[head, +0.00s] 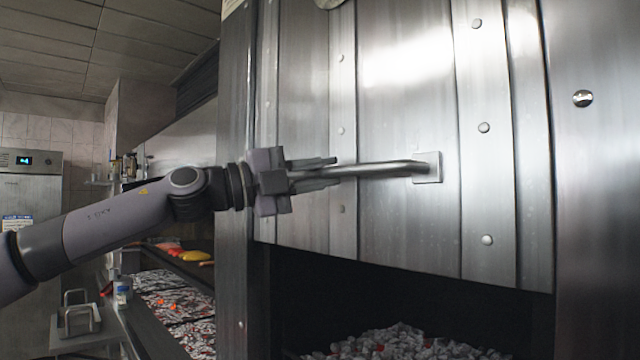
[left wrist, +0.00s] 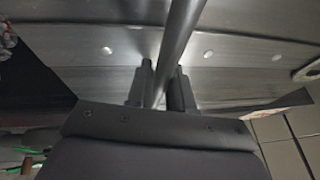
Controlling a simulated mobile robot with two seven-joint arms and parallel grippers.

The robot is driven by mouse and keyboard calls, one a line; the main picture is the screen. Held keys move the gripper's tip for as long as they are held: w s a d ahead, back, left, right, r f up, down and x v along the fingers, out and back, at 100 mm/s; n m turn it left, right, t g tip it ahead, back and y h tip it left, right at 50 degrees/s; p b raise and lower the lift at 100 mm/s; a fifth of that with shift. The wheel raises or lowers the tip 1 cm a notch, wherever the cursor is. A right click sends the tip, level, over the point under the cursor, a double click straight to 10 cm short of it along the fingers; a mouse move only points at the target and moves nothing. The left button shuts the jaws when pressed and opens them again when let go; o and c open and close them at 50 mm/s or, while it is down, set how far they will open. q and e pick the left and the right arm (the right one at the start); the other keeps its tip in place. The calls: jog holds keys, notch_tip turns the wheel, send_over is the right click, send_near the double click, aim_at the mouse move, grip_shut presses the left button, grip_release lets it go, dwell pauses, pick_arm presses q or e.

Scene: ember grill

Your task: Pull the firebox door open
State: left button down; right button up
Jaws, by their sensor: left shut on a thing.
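The firebox door (head: 400,90) is a riveted steel panel that fills the middle of the head view. Its bottom edge sits above a dark opening, so the door stands at least partly raised. A steel bar handle (head: 385,170) runs across it and joins a square plate at the right. My left gripper (head: 318,172) is shut on the left part of the handle, with a finger on each side. In the left wrist view the handle (left wrist: 182,40) passes between the two fingers (left wrist: 160,85). The handle's left end is hidden by the gripper. My right gripper is not in view.
Grey coals with red specks (head: 400,342) lie inside the opening under the door. At the left, a counter holds a small bottle (head: 122,290), a metal-handled item (head: 76,318) and a coal bed (head: 175,300) with food above it. A steel cabinet (head: 30,210) stands far left.

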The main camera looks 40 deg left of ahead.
pick_arm(q)
jog(key=shift+s+a+r, duration=0.1)
jog(key=shift+a+r, duration=0.05)
jog(key=shift+r, duration=0.25)
jog(key=c, duration=1.2)
grip_release()
jog(key=shift+o, duration=0.5)
jog(key=shift+f, duration=0.2)
jog(key=shift+s, duration=0.1)
jog(key=b+v, duration=0.3)
jog(key=v, duration=0.1)
jog(key=shift+s+f, duration=0.2)
jog(key=shift+s, duration=0.05)
jog(key=v, duration=0.1)
jog(key=b+v, duration=0.1)
jog(key=shift+s+a+r+b, duration=0.1)
jog(key=shift+s+a+b, duration=0.1)
jog(key=shift+b, duration=0.1)
